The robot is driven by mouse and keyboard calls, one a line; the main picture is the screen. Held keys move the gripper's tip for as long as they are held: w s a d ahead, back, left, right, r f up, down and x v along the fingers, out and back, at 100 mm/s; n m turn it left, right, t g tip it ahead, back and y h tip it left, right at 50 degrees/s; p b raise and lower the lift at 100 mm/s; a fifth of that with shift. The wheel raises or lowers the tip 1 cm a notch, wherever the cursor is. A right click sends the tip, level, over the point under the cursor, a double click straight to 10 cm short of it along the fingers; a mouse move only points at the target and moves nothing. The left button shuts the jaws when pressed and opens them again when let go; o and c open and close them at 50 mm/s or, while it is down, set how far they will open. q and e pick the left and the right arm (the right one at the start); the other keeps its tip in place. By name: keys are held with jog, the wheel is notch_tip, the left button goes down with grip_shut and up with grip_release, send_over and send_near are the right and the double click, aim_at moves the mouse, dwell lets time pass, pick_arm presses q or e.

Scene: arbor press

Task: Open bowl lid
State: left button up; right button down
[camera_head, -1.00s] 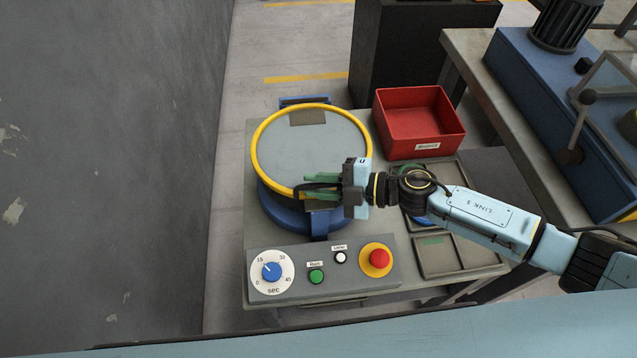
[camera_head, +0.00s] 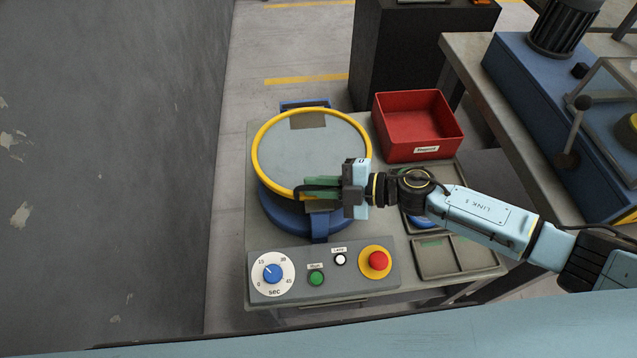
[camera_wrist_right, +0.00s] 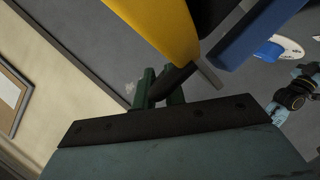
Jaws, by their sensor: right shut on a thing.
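The bowl lid (camera_head: 300,148) is a round grey, see-through-looking disc with a yellow rim. It sits over the blue bowl (camera_head: 275,215), with its front edge raised, tilted above the bowl. My right gripper (camera_head: 322,188), with green fingers, is at the lid's front right edge and is shut on the dark lid handle (camera_head: 316,194). In the right wrist view the green fingers (camera_wrist_right: 160,88) close around a dark bar, with the yellow rim (camera_wrist_right: 158,25) just above and a blue part of the bowl (camera_wrist_right: 250,35) to the right. My left gripper is not in view.
A control panel with a dial (camera_head: 272,273), green button (camera_head: 316,278) and red stop button (camera_head: 379,261) stands in front of the bowl. A red bin (camera_head: 418,155) and a grey tray (camera_head: 460,268) are to the right. A grey wall (camera_head: 110,150) rises at left.

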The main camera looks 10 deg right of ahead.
jog(key=w+r+m+p, duration=0.1)
jog(key=w+r+p, duration=0.3)
jog(key=r+p, duration=0.3)
jog(key=w+r+g+p, duration=0.1)
jog(key=w+r+p, duration=0.2)
jog(key=r+p, duration=0.4)
jog(key=shift+w+r+m+h, duration=0.3)
jog(key=shift+w+r+m, duration=0.1)
jog(key=shift+r, duration=0.4)
jog(key=c, duration=1.7)
grip_release()
jog(key=shift+c, duration=0.2)
jog(key=v, duration=1.3)
jog(key=shift+d+b, duration=0.25)
jog(key=shift+b, duration=0.15)
jog(key=shift+s, duration=0.1)
